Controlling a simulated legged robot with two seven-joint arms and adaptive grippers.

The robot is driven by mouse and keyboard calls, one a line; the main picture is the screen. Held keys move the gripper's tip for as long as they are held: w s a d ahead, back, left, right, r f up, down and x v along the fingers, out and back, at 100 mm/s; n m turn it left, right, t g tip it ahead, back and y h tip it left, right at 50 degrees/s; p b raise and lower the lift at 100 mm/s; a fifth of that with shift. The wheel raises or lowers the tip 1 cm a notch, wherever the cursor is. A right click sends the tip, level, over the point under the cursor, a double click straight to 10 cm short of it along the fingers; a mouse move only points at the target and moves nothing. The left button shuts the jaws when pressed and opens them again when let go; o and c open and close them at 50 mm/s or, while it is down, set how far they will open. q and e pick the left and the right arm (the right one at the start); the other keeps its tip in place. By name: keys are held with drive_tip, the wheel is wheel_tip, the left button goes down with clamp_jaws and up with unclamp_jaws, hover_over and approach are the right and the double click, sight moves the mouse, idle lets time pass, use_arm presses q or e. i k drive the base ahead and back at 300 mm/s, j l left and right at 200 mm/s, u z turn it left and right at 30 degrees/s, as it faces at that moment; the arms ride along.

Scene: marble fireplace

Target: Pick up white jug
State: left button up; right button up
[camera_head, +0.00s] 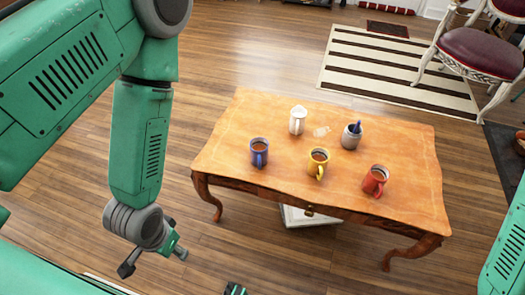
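The white jug (298,120) stands upright near the back of the orange wooden table (225,150). My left arm hangs down at the left, and its gripper (153,263) is over the floor, left of the table and well apart from the jug. Its dark fingers are spread, with nothing seen between them.
A chair (480,50) stands at the upper right.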

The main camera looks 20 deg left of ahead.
sight(298, 120)
drive_tip(key=i+l, duration=0.15)
drive_tip(key=l, duration=0.25)
drive_tip(key=i+l+u, duration=0.1)
drive_tip(key=l, duration=0.35)
drive_tip(key=i+l, duration=0.2)
drive_tip(key=l, duration=0.2)
drive_tip(key=i+l, duration=0.1)
drive_tip(key=l, duration=0.35)
drive_tip(key=i+u, duration=0.05)
